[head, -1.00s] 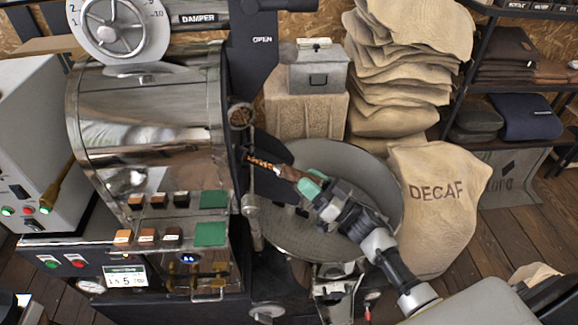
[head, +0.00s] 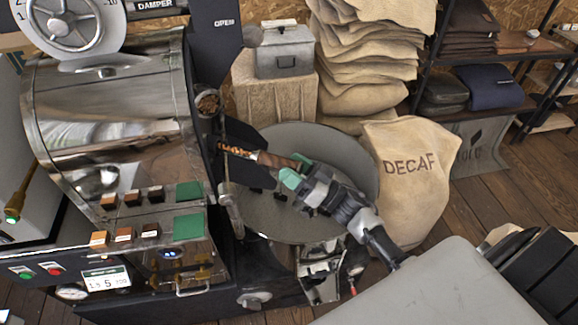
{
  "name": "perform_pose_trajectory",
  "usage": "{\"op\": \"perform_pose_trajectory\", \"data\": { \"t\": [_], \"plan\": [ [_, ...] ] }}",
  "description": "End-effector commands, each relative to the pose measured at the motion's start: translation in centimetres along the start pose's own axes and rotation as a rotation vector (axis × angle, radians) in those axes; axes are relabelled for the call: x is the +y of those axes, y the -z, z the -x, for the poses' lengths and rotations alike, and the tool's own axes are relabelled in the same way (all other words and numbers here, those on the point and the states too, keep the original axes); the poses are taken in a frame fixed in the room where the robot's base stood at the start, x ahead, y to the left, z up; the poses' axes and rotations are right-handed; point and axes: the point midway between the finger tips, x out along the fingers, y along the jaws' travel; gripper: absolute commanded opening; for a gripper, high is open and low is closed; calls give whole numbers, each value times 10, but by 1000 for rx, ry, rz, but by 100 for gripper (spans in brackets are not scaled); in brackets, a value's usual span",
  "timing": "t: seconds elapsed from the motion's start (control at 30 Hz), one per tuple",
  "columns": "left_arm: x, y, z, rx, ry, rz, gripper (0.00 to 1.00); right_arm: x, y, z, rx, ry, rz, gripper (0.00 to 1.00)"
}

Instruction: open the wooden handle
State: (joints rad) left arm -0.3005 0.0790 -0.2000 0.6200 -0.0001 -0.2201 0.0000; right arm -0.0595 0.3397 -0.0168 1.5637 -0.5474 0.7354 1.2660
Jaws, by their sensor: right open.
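The wooden handle (head: 277,160) is a short brown grip on the front of the steel roaster (head: 110,110). It sits at the end of a piece with brown beans in it, above the round cooling tray. My right gripper (head: 297,175), with green fingertips, comes in from the lower right. It is open, with its tips at the handle's right end. I cannot tell whether the tips touch the handle or lie around it. My left gripper is not in view.
The round cooling tray (head: 262,218) lies below my right gripper. A DECAF sack (head: 410,190) stands to its right. A grey metal box (head: 285,52) sits on a block behind. Stacked sacks (head: 365,70) and a shelf (head: 500,105) stand at the back right.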

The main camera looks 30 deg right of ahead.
Motion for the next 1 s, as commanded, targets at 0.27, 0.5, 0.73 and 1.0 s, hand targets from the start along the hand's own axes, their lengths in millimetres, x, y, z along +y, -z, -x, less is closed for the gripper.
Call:
{"op": "perform_pose_trajectory", "data": {
  "t": [0.27,0.5,0.73,1.0],
  "plan": [
    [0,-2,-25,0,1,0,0,2,-5,59,-5,-1,1,59],
    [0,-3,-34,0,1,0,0,1,-2,90,-3,0,1,59],
    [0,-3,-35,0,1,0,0,0,0,96,-1,0,2,59],
    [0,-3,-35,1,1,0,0,0,0,96,-1,0,1,59]
  ]
}}
